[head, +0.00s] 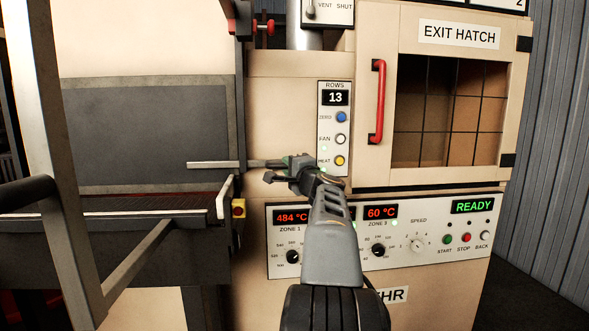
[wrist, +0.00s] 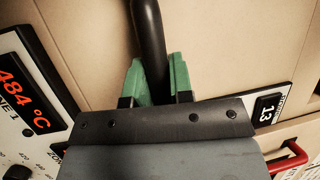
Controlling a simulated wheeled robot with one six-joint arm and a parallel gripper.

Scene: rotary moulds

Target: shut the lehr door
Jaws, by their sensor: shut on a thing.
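A dark grey panel (head: 150,130), which looks like the lehr door, covers the front of the beige lehr above a dark belt (head: 120,203). Its lower edge is close above the belt; I cannot tell whether a gap is left. A grey horizontal bar (head: 215,164) runs from in front of the panel right to my gripper (head: 280,170). In the wrist view the bar (wrist: 148,30) is dark and round and passes between the green finger pads of my gripper (wrist: 158,80), which is shut on it. How the bar joins the door is not visible.
An exit hatch (head: 460,120) with a red handle (head: 377,102) is at the right. A control panel (head: 420,233) with knobs and buttons lies below it, and a ROWS panel (head: 334,130) stands close behind my gripper. A grey metal frame (head: 50,150) stands at the left.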

